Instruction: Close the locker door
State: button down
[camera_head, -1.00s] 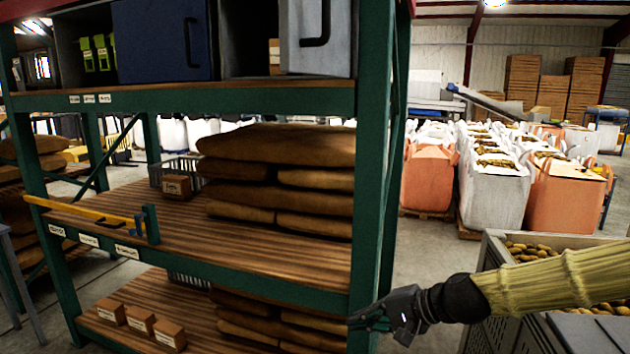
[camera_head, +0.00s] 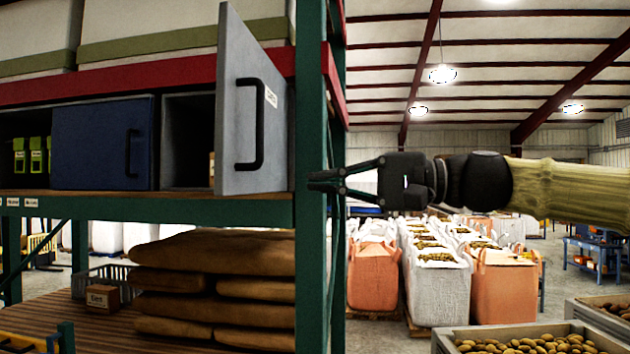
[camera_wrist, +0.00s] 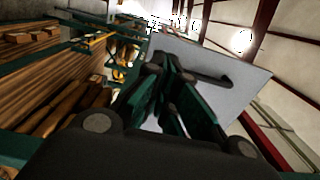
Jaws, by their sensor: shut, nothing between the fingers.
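The grey locker door (camera_head: 243,115) stands swung open on the upper shelf, in the head view. It has a black handle (camera_head: 262,125) and a small white label. Behind it the locker's interior (camera_head: 187,142) shows partly, with a small brown box inside. My gripper (camera_head: 312,181) is shut and empty, at the right of the green shelf post, to the right of the door and a little lower. In the wrist view the door (camera_wrist: 235,72) with its handle (camera_wrist: 205,78) lies beyond my fingers (camera_wrist: 172,110). I cannot tell that they touch it.
The green shelf post (camera_head: 311,250) stands between my gripper and the shelf. A blue locker door (camera_head: 100,143) is shut on the left. Sacks (camera_head: 215,285) lie on the shelf below. White and orange bulk bags (camera_head: 437,285) and a potato crate (camera_head: 525,340) stand right.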

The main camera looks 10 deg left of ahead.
aim_at(230, 182)
jog(key=a+p, duration=0.4)
jog(key=a, duration=0.6)
jog(key=shift+a, duration=0.4)
jog(key=shift+a+p, duration=0.35)
jog(key=shift+a, duration=0.25)
